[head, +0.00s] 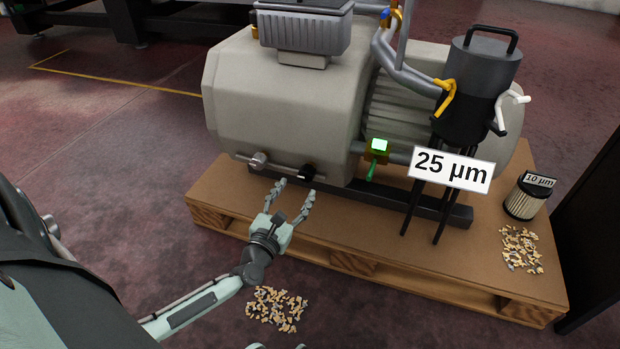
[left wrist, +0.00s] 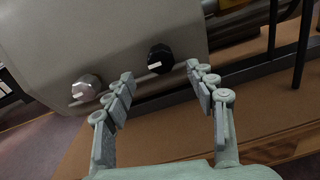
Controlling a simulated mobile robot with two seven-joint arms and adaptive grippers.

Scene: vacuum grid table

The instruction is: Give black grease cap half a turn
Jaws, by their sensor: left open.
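The black grease cap (head: 306,172) sticks out low on the front of the grey pump housing (head: 270,110) and bears a white mark. In the left wrist view the black cap (left wrist: 160,58) shows beyond the fingertips, between them in the picture, with its white mark at the lower left. A silver cap (head: 258,160) sits to its left; it also shows in the left wrist view (left wrist: 86,88). My left gripper (head: 295,188) is open and empty, in front of the black cap and apart from it.
The pump stands on a wooden pallet (head: 220,205). A black canister (head: 475,90) on legs, with a 25 µm sign (head: 451,170), stands to the right. A 10 µm filter (head: 525,197) and scattered chips (head: 521,249) lie at the pallet's right. More chips (head: 277,309) lie on the floor.

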